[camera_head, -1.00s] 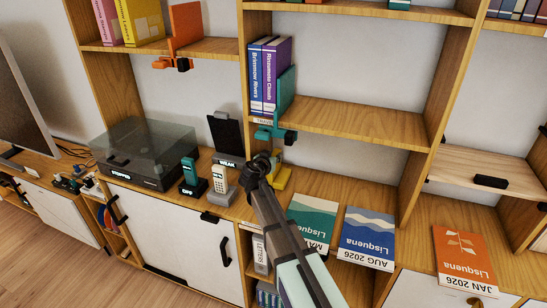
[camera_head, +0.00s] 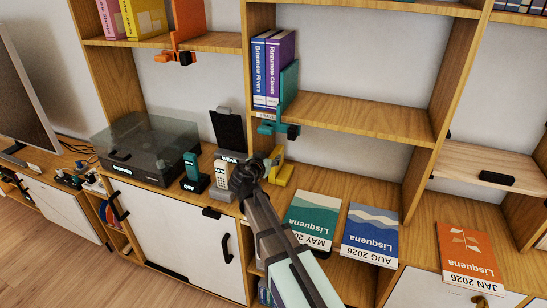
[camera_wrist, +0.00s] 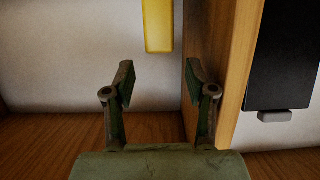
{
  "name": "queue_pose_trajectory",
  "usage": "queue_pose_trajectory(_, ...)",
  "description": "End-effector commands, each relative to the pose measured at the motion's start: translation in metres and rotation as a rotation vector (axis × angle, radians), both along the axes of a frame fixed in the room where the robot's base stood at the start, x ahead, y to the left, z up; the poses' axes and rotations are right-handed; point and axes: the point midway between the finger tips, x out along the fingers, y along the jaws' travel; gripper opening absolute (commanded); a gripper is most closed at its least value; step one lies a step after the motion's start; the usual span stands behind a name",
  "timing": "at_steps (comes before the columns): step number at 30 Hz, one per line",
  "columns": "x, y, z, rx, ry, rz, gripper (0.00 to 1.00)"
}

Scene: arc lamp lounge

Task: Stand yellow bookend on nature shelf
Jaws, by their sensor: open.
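The yellow bookend (camera_head: 284,173) stands on the lower counter, just right of my gripper (camera_head: 248,172) in the head view, partly hidden by my arm. In the wrist view a yellow strip, likely the bookend (camera_wrist: 158,24), shows at the top, beyond the fingertips and apart from them. My gripper (camera_wrist: 158,76) is open, with nothing between its fingers. A middle shelf (camera_head: 365,116) holds a blue book (camera_head: 259,72), a purple book (camera_head: 281,62) and a teal bookend (camera_head: 289,85) at its left end. Its small edge label is too small to read.
An upright divider (camera_wrist: 222,65) stands close to the right finger. A black board (camera_head: 229,128), handset-like items (camera_head: 191,172) and a turntable (camera_head: 144,145) stand to the left. Calendars (camera_head: 315,220) lie to the right. The middle shelf is clear right of its books.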

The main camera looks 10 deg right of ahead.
Motion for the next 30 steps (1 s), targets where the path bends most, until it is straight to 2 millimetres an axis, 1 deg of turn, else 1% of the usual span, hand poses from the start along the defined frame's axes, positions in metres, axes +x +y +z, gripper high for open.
queue_pose_trajectory(1,-0.011,0.004,0.001,0.001,-0.002,0.003,0.56)
queue_pose_trajectory(3,-0.018,0.01,0.004,0.001,0.0,0.002,0.56)
queue_pose_trajectory(9,-0.031,0.018,0.01,-0.001,0.0,0.001,0.56)
queue_pose_trajectory(30,-0.033,0.019,0.011,-0.001,0.0,0.0,0.56)
